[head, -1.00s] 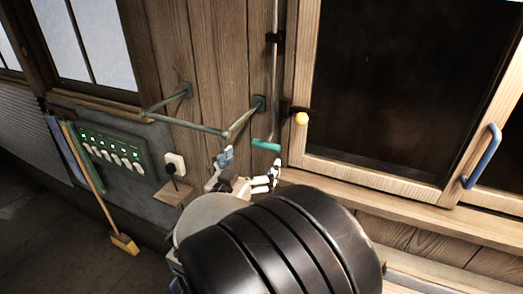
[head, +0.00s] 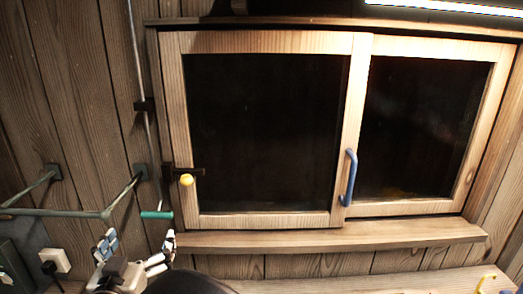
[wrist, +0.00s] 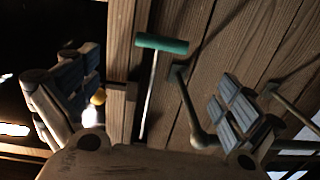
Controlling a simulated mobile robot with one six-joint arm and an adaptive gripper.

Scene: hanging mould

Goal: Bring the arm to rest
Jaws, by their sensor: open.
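My gripper (head: 136,251) is at the lower left of the head view, in front of the plank wall. Its two fingers with blue-grey pads are spread, with nothing between them. In the wrist view my gripper (wrist: 160,85) also shows wide open and empty. The teal handle (head: 157,215) at the bottom of a thin vertical rod is just above and beyond the fingers in the head view. In the wrist view the teal handle (wrist: 161,43) shows between the fingers, farther off; I see no contact.
A wooden two-pane window (head: 262,220) has a blue handle (head: 349,178) and a latch with a yellow knob (head: 186,180). A sill (head: 330,236) juts out below. A green rail (head: 55,212) sticks out from the wall at left, near my gripper. A white socket (head: 55,260) is lower left.

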